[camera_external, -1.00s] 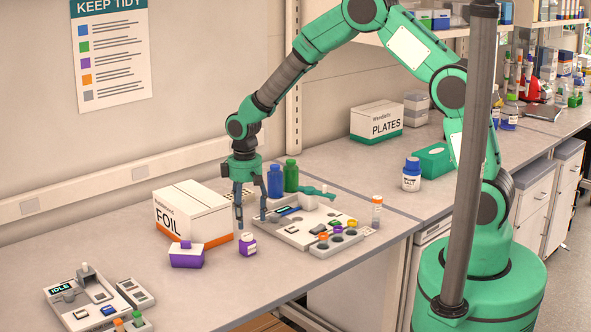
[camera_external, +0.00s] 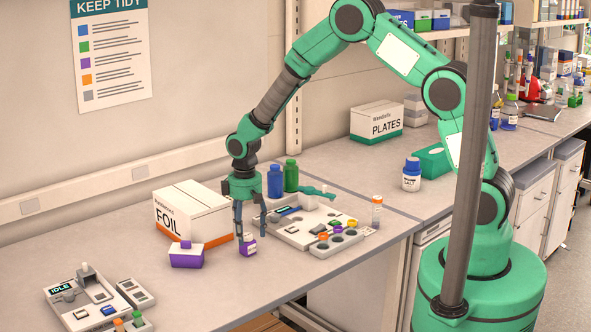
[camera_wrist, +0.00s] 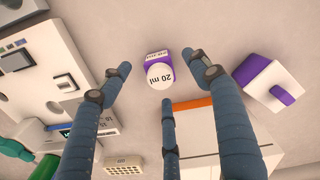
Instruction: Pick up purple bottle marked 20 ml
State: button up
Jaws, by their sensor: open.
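The small purple bottle (camera_external: 248,249) stands upright on the bench, in front of the foil box. In the wrist view the bottle (camera_wrist: 160,76) shows a white round cap with "20 ml" on it and a purple body behind. My gripper (camera_external: 251,236) points down over the bottle, its three dark fingers spread and open. In the wrist view the fingertips lie around the bottle on several sides, with gaps between them and it. Nothing is held. Whether the fingertips reach below the cap is hard to tell.
A purple-and-white container (camera_external: 186,256) sits close by at left, and the foil box (camera_external: 193,213) stands behind. A white tray device (camera_external: 290,235) with small coloured parts is at right. Blue (camera_external: 275,181) and green (camera_external: 291,177) bottles stand behind my gripper.

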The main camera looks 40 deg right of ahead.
jog(key=shift+f, duration=1.45)
jog(key=c, duration=1.2)
jog(key=shift+r, duration=0.15)
jog(key=shift+c, duration=0.2)
jog(key=shift+w+r, duration=0.1)
jog(key=shift+r, duration=0.4)
jog(key=shift+s+d+r, duration=0.1)
jog(key=shift+s+r, duration=0.1)
jog(key=shift+r, duration=0.4)
jog(key=shift+s+r, duration=0.2)
jog(key=shift+r, duration=0.4)
jog(key=s+d, duration=0.2)
jog(key=s, duration=0.5)
jog(key=s+d+r, duration=0.1)
jog(key=s+d, duration=0.1)
jog(key=s, duration=0.5)
jog(key=shift+s+d+r, duration=0.15)
jog(key=shift+s+d, duration=0.15)
jog(key=shift+d, duration=0.05)
